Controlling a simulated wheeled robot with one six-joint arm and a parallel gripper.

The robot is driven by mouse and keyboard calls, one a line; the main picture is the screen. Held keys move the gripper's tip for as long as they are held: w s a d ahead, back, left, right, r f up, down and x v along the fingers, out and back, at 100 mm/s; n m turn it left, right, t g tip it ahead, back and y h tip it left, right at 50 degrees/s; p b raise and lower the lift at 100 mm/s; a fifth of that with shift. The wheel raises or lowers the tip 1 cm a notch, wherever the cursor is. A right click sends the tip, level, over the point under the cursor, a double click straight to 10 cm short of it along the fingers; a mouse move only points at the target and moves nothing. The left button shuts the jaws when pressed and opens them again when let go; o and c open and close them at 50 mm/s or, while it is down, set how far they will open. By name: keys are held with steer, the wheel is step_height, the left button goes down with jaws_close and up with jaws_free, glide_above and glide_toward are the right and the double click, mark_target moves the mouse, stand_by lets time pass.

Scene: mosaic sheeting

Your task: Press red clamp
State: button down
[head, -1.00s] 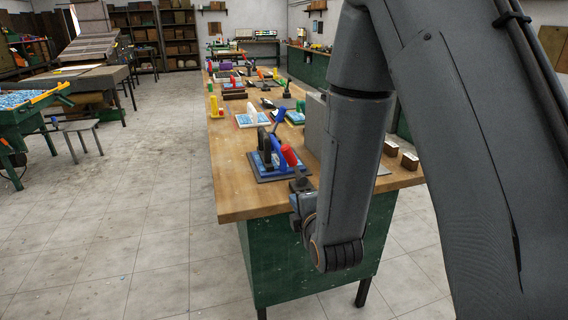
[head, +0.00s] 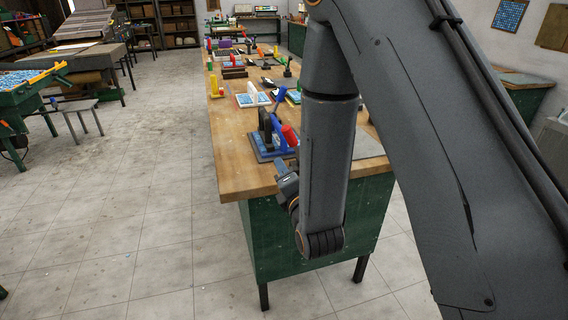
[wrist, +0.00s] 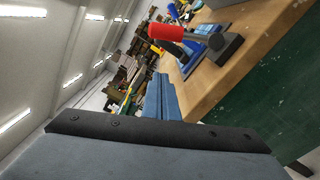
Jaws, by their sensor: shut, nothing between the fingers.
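The red clamp handle (head: 290,135) stands out from a blue clamp fixture (head: 270,150) near the front end of the wooden bench. In the wrist view the red handle (wrist: 166,32) is tilted, on a dark arm, above the blue and dark fixture (wrist: 205,50). My gripper (head: 284,168) is by the bench's front edge, just below and in front of the handle, partly hidden by my arm.
The wooden bench (head: 235,180) carries several more fixtures behind, including a white-framed one with blue tiles (head: 252,99) and a yellow-handled one (head: 215,88). Open tiled floor (head: 120,200) lies to the left. A tile table (head: 25,95) and stool (head: 75,107) stand beyond.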

mark_target(295, 145)
steer(key=w+d+r+p, duration=0.1)
steer(key=w+p, duration=0.3)
steer(key=w, duration=0.5)
steer(key=shift+r, duration=0.3)
steer(key=shift+d, duration=0.1)
